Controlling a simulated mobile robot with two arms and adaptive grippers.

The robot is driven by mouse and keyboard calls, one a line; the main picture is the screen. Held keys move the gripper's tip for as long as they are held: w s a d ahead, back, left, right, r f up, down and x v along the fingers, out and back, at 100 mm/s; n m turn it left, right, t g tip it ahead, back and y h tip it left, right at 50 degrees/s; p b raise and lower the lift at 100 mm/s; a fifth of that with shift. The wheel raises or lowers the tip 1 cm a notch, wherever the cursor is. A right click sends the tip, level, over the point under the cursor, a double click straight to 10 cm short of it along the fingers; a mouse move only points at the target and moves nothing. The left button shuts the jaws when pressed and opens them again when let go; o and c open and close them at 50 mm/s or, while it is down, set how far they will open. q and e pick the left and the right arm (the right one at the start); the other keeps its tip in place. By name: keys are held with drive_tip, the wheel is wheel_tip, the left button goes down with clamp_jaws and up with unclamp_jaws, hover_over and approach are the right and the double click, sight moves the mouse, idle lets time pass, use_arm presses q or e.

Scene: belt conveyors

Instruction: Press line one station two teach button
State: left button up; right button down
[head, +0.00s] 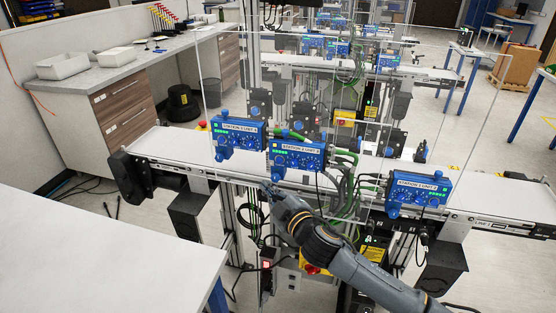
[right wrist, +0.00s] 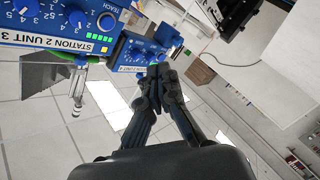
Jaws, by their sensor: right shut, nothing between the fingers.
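Three blue station boxes sit along the nearest conveyor. The middle box (head: 297,157) looks labelled station 2; small head-view print is hard to read. My right gripper (head: 267,188) is shut and empty at the conveyor's front edge, below and left of the middle box. Its fingertips (right wrist: 158,70) appear right of the station 2 box, near another blue box (right wrist: 138,52). My left gripper is not in view.
The left box (head: 239,137) and right box (head: 418,190) flank the middle one. Green and black cables hang between the middle and right boxes. Clear panels stand around the conveyor (head: 182,147). A white table (head: 90,255) fills the lower left. More conveyor lines stand behind.

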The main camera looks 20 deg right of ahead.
sight(279, 160)
drive_tip(key=shift+w+d+b, duration=0.15)
drive_tip(key=shift+w+d, duration=0.7)
drive_tip(key=shift+w, duration=0.4)
drive_tip(key=shift+w+d+b, duration=0.2)
drive_tip(key=shift+w+d, duration=0.6)
drive_tip(key=shift+w, duration=0.4)
drive_tip(key=shift+w+d+b, duration=0.15)
drive_tip(key=shift+w+d, duration=0.7)
drive_tip(key=shift+w, duration=0.4)
drive_tip(key=shift+w+d, duration=0.2)
drive_tip(key=shift+w, duration=0.15)
drive_tip(key=shift+w+d, duration=0.25)
drive_tip(key=shift+w, duration=0.05)
drive_tip(key=shift+s+a+p, duration=0.3)
drive_tip(key=shift+s+a, duration=0.15)
drive_tip(key=shift+s, duration=0.2)
drive_tip(key=shift+s+a, duration=0.1)
